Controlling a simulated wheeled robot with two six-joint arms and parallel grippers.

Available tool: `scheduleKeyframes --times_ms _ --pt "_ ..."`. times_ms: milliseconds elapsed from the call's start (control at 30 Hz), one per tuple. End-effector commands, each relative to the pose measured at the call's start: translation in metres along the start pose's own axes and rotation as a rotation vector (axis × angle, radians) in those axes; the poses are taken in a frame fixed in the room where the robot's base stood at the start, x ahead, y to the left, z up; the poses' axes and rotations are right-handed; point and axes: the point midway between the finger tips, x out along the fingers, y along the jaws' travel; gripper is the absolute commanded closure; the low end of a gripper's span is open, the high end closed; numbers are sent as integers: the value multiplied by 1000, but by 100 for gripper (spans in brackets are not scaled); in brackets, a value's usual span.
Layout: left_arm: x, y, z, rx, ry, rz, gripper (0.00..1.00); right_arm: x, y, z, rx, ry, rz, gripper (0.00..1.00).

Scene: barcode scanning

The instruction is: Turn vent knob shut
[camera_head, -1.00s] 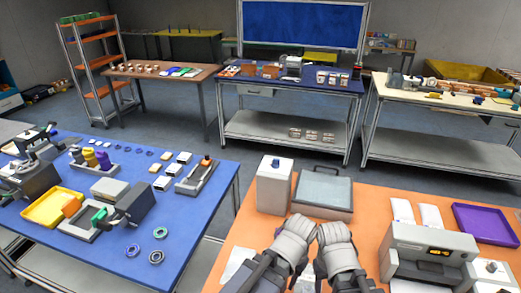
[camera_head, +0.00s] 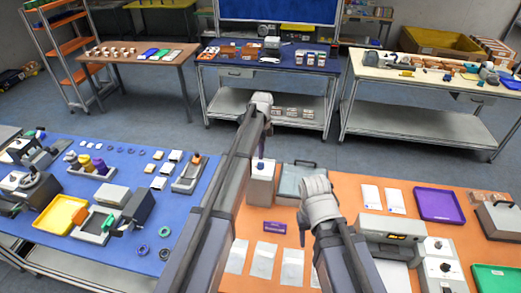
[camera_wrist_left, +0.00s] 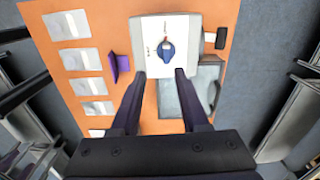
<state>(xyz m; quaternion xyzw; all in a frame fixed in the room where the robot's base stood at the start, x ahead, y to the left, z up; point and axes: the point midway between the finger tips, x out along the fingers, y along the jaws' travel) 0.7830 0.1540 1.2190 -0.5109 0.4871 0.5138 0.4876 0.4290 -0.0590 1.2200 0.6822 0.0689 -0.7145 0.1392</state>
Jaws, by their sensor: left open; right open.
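The blue knob (camera_head: 261,164) sits on top of an upright pale box (camera_head: 262,188) on the orange table. In the left wrist view the blue knob (camera_wrist_left: 166,49) sits on the white top face of the box (camera_wrist_left: 190,28). My left gripper (camera_head: 261,146) is above the box, pointing down. In the left wrist view its open, empty fingers (camera_wrist_left: 159,74) lie on either side below the knob in the picture, apart from it. My right gripper (camera_head: 318,190) is over the table, right of the box; its fingertips are hidden.
A grey-lidded case (camera_head: 300,180) stands right of the box. White sheets (camera_head: 263,260) and a purple sign (camera_head: 274,227) lie in front. A purple tray (camera_head: 438,205) and a grey machine (camera_head: 388,238) are at the right. The blue table (camera_head: 130,165) is at the left.

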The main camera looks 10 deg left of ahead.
Motion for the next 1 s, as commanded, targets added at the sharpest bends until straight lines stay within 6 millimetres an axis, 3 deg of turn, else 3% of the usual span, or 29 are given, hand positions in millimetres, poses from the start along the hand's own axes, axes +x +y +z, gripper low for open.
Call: scheduleKeyframes --times_ms 100,467,1000 --pt "-8 -12 6 39 3 -2 55 -8 1 0 1 0 0 50" --pt "2 -12 6 48 4 -2 55 2 0 0 -3 0 0 50" --pt "64 -12 6 47 3 -2 55 63 -5 -4 -27 2 3 50"
